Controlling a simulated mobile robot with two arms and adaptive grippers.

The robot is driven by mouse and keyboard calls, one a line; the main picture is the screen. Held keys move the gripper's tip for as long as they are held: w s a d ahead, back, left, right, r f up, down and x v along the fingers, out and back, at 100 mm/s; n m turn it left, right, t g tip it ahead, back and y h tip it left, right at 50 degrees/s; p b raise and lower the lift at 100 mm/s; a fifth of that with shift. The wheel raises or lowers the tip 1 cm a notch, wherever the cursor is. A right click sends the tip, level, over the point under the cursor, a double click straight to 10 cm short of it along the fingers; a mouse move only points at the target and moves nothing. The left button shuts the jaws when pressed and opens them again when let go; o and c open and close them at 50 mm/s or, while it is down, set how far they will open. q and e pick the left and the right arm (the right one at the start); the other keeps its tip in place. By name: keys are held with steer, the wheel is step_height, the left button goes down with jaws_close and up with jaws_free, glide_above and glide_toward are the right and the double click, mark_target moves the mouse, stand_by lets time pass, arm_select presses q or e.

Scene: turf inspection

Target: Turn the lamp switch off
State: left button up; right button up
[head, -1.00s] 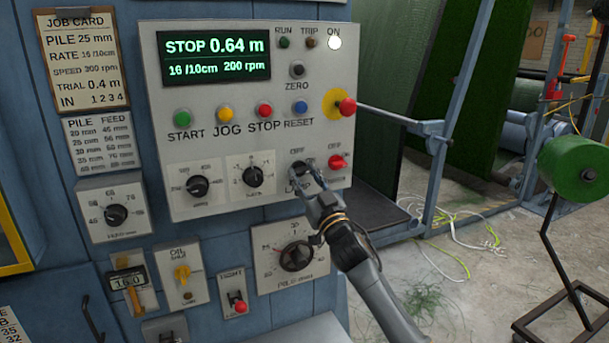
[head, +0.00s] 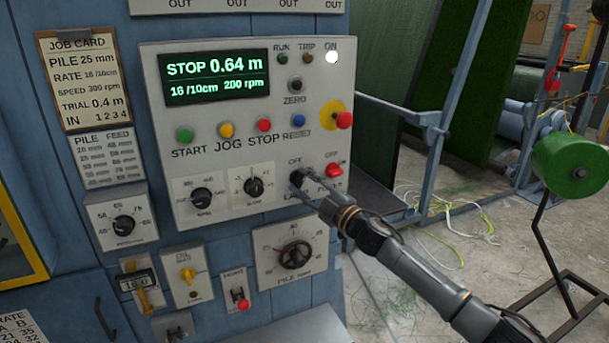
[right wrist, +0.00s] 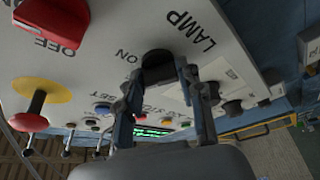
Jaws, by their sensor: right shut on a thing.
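The lamp switch is a black knob (right wrist: 157,58) beside the LAMP label in the right wrist view. It has OFF and ON marks around it. In the head view it sits low at the right of the grey control panel (head: 222,205), mostly hidden by my right gripper. My right gripper (head: 299,181) is shut on this knob; in the right wrist view its two fingers (right wrist: 160,78) stand on either side of it. I cannot tell exactly which mark the knob points to. My left gripper is in neither view.
A red switch (head: 334,170) is just right of the lamp knob. A red emergency knob (head: 343,120) on a yellow disc sticks out above. The ON light (head: 332,57) glows white. The display (head: 217,77) reads STOP 0.64 m. A green roll (head: 574,165) stands at right.

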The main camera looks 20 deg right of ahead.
steer(key=n+p, duration=0.2)
steer(key=n+g+p, duration=0.1)
steer(key=n+p, duration=0.1)
steer(key=shift+r+n+g, duration=0.3)
steer(key=shift+r, duration=0.1)
steer(key=shift+f+n+g+p, duration=0.2)
steer(key=shift+n+g+p, duration=0.2)
steer(key=shift+n+p, duration=0.8)
steer(key=o, duration=1.2)
steer(key=shift+c, duration=0.2)
steer(key=v, duration=1.2)
steer(key=shift+d, duration=0.1)
steer(key=shift+w, duration=0.1)
